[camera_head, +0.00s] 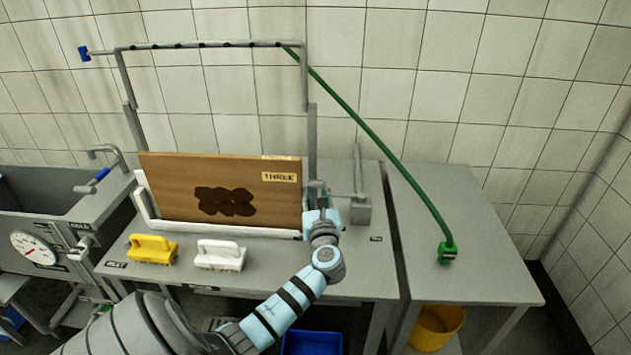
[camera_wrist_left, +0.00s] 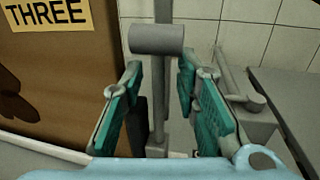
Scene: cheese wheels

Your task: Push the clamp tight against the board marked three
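The brown board marked THREE (camera_head: 232,178) stands upright in a white holder on the grey table, with a dark stain on its face. Its label side also shows at the left of the left wrist view (camera_wrist_left: 62,70). My left gripper (camera_head: 318,192) is at the board's right edge. In the left wrist view its teal fingers are spread apart, with a grey cylinder (camera_wrist_left: 156,39) and upright rod seen between and beyond them. Contact cannot be told. My right gripper is out of view.
A yellow brush (camera_head: 152,249) and a white brush (camera_head: 220,255) lie in front of the board. A grey pipe frame (camera_head: 200,45) rises behind it. A green hose (camera_head: 375,140) runs to the right table. A sink (camera_head: 60,215) is at left.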

